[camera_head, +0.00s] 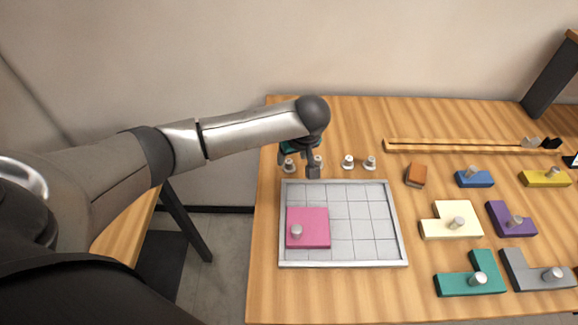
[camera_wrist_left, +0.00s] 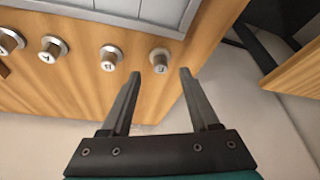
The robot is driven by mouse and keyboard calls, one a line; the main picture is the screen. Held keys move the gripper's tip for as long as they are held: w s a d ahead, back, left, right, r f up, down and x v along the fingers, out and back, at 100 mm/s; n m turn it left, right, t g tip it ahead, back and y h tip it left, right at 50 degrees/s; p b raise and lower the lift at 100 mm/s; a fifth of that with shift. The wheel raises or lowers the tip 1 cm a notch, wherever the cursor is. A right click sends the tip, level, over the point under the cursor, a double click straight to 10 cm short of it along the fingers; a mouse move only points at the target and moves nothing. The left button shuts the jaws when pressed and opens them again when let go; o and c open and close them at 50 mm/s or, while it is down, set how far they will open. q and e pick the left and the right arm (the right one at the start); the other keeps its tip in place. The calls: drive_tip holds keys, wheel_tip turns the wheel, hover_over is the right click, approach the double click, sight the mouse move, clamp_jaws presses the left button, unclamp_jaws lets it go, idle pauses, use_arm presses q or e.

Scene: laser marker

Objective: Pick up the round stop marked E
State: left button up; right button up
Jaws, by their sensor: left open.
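Several small round stops with knobs stand in a row behind the tray. The leftmost round stop (camera_head: 289,166) in the head view lies between the finger directions of my left gripper (camera_head: 300,167). In the left wrist view this round stop (camera_wrist_left: 160,61) is the rightmost, just beyond and between the fingertips of the left gripper (camera_wrist_left: 160,72). Its mark is too small to read surely as E. The left gripper is open and empty, with the fingers apart from the stop. Another round stop (camera_wrist_left: 109,58) stands beside it. My right gripper is not in view.
A grey-framed grid tray (camera_head: 340,265) holds a pink square piece (camera_head: 308,215). A wooden rail (camera_head: 450,146) runs along the back. The table's left edge is close to the row.

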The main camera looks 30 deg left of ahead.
sight(289, 162)
use_arm(q)
drive_tip(key=shift+b+x, duration=0.55)
drive_tip(key=shift+x, duration=1.8)
drive_tip(key=shift+w+a+r, duration=0.1)
drive_tip(key=shift+r, duration=0.05)
drive_tip(key=shift+c, duration=0.3)
clamp_jaws()
